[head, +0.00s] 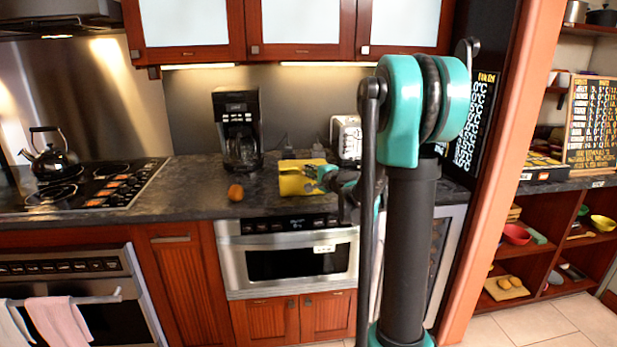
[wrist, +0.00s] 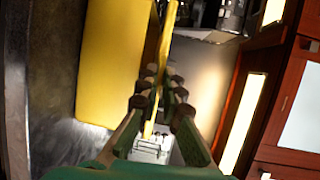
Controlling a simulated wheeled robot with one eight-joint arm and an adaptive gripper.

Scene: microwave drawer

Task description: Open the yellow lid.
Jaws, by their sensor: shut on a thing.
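A yellow box (head: 297,184) sits on the dark counter, right of the coffee machine, in the head view. In the wrist view its broad yellow side (wrist: 110,60) fills the upper left. The yellow lid (wrist: 168,32) shows there as a thin strip seen edge-on, with a dark gap between it and the broad side. My gripper (wrist: 162,88) has its green fingers closed on this strip. In the head view my gripper (head: 322,179) is at the right side of the box and partly covers it. The lid's exact angle is unclear.
A coffee machine (head: 238,130) stands left of the box and a white toaster (head: 346,137) behind right. A microwave drawer (head: 290,262) is below. Cabinets (head: 300,30) hang above the counter.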

